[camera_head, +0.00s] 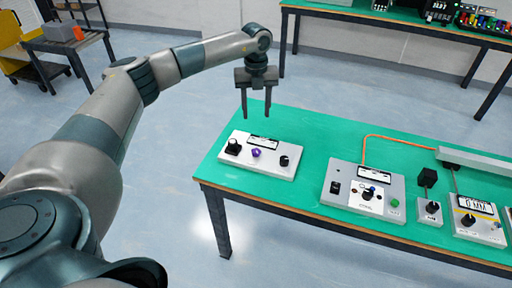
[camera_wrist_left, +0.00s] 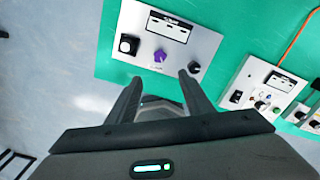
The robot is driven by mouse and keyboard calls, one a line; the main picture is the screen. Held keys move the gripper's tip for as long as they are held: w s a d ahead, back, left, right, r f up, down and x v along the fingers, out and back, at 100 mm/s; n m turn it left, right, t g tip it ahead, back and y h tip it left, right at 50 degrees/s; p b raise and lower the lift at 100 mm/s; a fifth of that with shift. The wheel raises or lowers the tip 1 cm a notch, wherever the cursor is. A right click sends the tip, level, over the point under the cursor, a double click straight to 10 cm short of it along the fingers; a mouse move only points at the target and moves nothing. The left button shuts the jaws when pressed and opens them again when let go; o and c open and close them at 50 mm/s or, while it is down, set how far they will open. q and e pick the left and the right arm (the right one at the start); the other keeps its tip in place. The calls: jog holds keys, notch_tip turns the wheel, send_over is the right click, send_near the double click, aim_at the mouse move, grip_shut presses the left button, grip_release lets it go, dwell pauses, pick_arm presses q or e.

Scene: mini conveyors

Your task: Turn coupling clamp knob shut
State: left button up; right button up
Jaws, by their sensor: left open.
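A white panel (camera_head: 277,169) lies at the left end of the green table. It carries a black knob (camera_head: 233,146) on the left, a purple knob (camera_head: 256,152) in the middle and a black knob (camera_head: 284,160) on the right. Its label is too small to read, so I cannot tell which is the clamp knob. My left gripper (camera_head: 256,113) is open and empty, pointing down above and behind the panel. In the left wrist view the purple knob (camera_wrist_left: 160,56) shows beyond the gap between the fingertips (camera_wrist_left: 160,77), apart from them. My right gripper is not in view.
To the right on the green table (camera_head: 310,130) stand a grey panel (camera_head: 340,204) with a green button and an orange cable (camera_head: 395,137), a small black-knobbed box (camera_head: 429,212) and another panel (camera_head: 478,230). A second green table (camera_head: 400,20) stands behind. The table's back left part is clear.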

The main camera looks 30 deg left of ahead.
pick_arm(q)
jog(key=shift+f, duration=0.1)
dwell(0.3)
jog(key=p, duration=0.4)
send_near(256, 150)
notch_tip(256, 150, down, 6)
jog(key=shift+s+d+f, duration=0.1)
jog(key=shift+f, duration=0.95)
jog(key=c, duration=1.1)
